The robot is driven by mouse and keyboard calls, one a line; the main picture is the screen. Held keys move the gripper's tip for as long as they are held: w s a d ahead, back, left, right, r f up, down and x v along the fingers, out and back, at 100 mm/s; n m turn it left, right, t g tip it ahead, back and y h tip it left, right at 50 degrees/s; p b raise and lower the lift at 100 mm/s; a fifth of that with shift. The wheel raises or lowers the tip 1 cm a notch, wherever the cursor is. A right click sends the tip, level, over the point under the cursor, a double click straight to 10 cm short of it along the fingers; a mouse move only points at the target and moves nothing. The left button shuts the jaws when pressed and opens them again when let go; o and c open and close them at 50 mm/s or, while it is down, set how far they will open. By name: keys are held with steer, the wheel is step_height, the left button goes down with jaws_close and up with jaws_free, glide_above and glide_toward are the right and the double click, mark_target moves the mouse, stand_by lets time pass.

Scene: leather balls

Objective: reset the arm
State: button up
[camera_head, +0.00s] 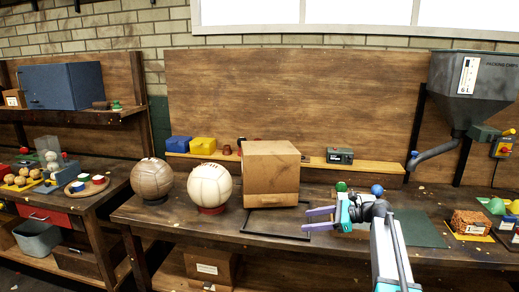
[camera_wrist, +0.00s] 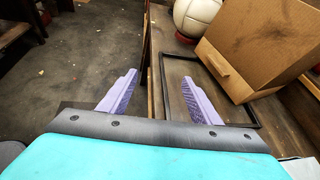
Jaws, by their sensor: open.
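My arm reaches in from the lower right in the head view, and my gripper (camera_head: 306,219) points left above the front part of the workbench (camera_head: 270,240). Its two purple fingers are apart with nothing between them. In the wrist view my gripper (camera_wrist: 160,85) also shows open and empty, with the floor and the bench's front edge beyond the fingers. A cardboard box (camera_head: 271,175) stands on the bench behind and left of the gripper. It also shows at the upper right of the wrist view (camera_wrist: 265,50).
A brown leather ball (camera_head: 152,178) and a cream ball (camera_head: 210,186) stand left of the box. A thin black frame (camera_head: 272,236) lies in front of the box. A green ball (camera_head: 341,187) and a blue ball (camera_head: 377,190) are behind my gripper. A grey hopper (camera_head: 473,90) hangs at right.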

steer(key=s+a+f+g+h, duration=0.15)
steer(key=s+a+f, duration=0.35)
steer(key=f, duration=0.5)
steer(key=s+a+f+n+g, duration=0.15)
steer(key=s+a+f, duration=0.25)
steer(key=s+f, duration=0.5)
steer(key=s+a+f+g+h, duration=0.15)
steer(key=s+a+f, duration=0.3)
steer(key=f, duration=0.75)
steer(key=s+d+f+n+g+h, duration=0.1)
steer(key=s+f+n+g+h, duration=0.15)
steer(key=s+f, duration=0.5)
steer(key=s+f+n+g+h, duration=0.1)
steer(key=s+f+n, duration=0.25)
steer(key=s, duration=0.75)
steer(key=s+d+f+n+g+h, duration=0.1)
steer(key=s+f+n+g, duration=0.1)
steer(key=s+f, duration=0.6)
steer(key=s+d+n+h, duration=0.5)
steer(key=s+d+n, duration=0.4)
steer(key=n, duration=0.2)
steer(key=shift+f+n+g, duration=0.3)
steer(key=shift+n, duration=0.05)
